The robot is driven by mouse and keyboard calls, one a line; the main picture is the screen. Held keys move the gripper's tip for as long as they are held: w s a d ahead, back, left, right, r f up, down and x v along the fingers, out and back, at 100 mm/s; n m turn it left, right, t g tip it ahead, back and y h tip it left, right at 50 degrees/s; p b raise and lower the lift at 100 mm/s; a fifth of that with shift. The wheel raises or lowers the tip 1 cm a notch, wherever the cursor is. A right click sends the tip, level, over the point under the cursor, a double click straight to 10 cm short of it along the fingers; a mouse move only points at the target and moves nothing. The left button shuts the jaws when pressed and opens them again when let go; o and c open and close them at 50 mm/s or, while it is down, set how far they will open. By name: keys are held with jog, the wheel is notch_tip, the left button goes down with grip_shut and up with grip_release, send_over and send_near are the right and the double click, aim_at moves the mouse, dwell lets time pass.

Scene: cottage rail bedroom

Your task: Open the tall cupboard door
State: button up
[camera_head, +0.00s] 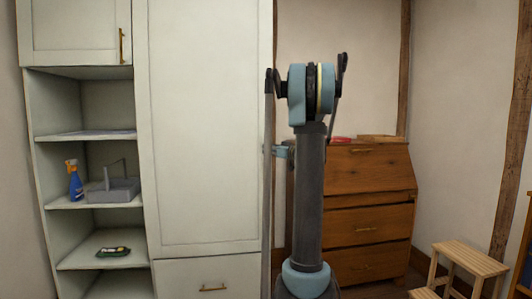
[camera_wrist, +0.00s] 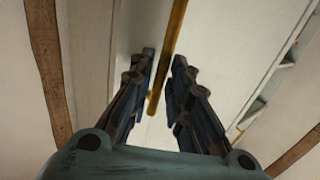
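The tall cupboard door (camera_head: 200,120) is a pale panel on the left half of the head view. It looks shut and flush with the cupboard front. In the wrist view, a long brass bar handle (camera_wrist: 168,55) runs down a pale panel (camera_wrist: 118,25). My gripper (camera_wrist: 164,60) is open, with one finger on each side of the handle. The handle passes between the fingertips, and I see a gap to each finger; I cannot tell how deep it sits. In the head view, my gripper is mostly hidden behind my arm, near the door's right edge.
Open shelves left of the door hold a blue spray bottle (camera_head: 75,180), a grey caddy (camera_head: 113,188) and a small dark item (camera_head: 113,251). A drawer (camera_head: 208,277) is below the door. A wooden bureau (camera_head: 368,205) and a step stool (camera_head: 465,262) stand to the right.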

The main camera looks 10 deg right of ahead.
jog(key=shift+x, duration=0.85)
grip_shut()
